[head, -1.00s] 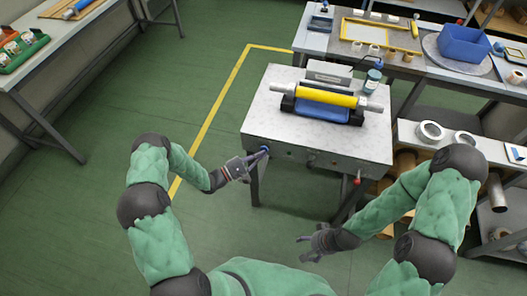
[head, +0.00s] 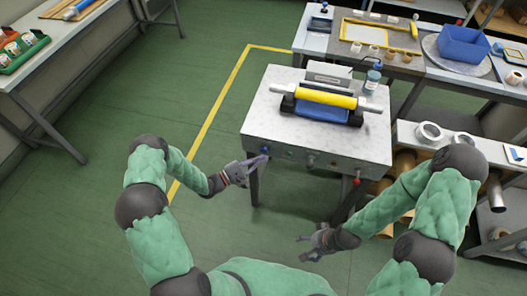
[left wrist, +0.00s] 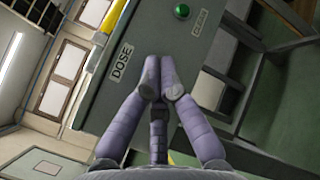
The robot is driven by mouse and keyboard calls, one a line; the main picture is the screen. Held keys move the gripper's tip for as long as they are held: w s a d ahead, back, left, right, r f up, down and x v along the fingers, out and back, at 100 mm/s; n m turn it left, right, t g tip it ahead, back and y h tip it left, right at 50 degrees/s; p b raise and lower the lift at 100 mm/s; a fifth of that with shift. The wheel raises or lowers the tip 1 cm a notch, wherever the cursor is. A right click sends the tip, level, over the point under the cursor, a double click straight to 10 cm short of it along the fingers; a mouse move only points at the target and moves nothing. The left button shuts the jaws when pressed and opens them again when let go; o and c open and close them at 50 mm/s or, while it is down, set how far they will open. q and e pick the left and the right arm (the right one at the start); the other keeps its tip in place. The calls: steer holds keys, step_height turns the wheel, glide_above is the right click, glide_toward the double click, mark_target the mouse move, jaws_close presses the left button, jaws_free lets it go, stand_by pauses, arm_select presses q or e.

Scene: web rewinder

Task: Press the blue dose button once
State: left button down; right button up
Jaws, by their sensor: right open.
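The blue dose button (head: 264,149) is on the front face of the grey-topped machine (head: 262,122), near its left corner. My left gripper (head: 265,158) is at this corner, its fingertips just below the button in the head view; I cannot tell whether they touch it. In the left wrist view my left fingers (left wrist: 161,92) are together, with nothing seen between them, in front of the panel beside the DOSE label (left wrist: 122,62). The blue button is not visible there, apparently behind the fingers. My right gripper (head: 303,248) is open and empty, low in front of the machine.
A green button (left wrist: 182,11) is further along the panel. A red knob (head: 356,181) is at the right of the front face. A yellow roller (head: 327,97) and a bottle (head: 373,77) are on top. Floor left of the machine is clear.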

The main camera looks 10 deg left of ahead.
arm_select(q)
steer(key=s+p, duration=0.1)
steer(key=s, duration=0.4)
steer(key=shift+a, duration=0.1)
stand_by(0.5)
stand_by(0.6)
